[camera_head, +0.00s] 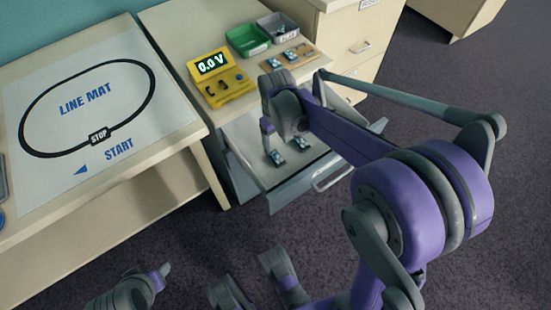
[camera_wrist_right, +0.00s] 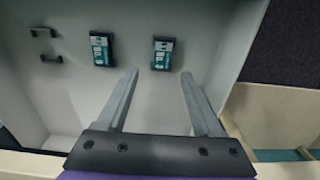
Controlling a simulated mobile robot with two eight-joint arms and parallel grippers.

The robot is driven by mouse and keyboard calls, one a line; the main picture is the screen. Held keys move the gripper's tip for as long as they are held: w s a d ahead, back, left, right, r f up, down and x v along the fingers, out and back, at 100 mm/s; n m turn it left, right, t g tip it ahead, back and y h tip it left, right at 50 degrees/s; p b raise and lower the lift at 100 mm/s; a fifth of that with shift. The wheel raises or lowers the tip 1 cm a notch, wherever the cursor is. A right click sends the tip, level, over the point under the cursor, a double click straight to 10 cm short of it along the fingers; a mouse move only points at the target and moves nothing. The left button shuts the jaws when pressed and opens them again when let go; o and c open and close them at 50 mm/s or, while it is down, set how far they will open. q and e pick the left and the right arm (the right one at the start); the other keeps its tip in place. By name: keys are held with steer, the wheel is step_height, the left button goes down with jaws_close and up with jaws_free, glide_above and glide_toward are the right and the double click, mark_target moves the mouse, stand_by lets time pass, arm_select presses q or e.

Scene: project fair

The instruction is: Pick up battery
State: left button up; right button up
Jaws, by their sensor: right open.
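Two small teal-and-dark batteries lie apart on the floor of the open drawer (camera_head: 250,181). In the head view one battery (camera_head: 276,157) is nearer the drawer's left side and the other battery (camera_head: 303,143) is to its right. In the right wrist view they are the left battery (camera_wrist_right: 101,49) and the right battery (camera_wrist_right: 162,53). My right gripper (camera_wrist_right: 158,73) is open and empty above the drawer, its fingers pointing into it. The right battery shows between and beyond the fingertips; the left one is outside the left finger. My left arm shows partly at the bottom of the head view; its jaws are unclear.
A yellow meter (camera_head: 220,77) reading 0.0 V, a green bin (camera_head: 247,40), a grey bin (camera_head: 277,28) and a wooden board (camera_head: 303,58) with small parts stand on the desk. A small dark bracket (camera_wrist_right: 45,46) is in the drawer. A line mat (camera_head: 85,115) covers the left table.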

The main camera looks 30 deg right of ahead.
mark_target(277, 157)
steer(key=shift+s+a+f+b, duration=0.15)
steer(key=shift+f+b, duration=0.4)
steer(key=shift+f, duration=1)
steer(key=shift+s+f+b, duration=0.2)
steer(key=shift+f+b, duration=0.3)
steer(key=shift+f, duration=1.05)
jaws_close()
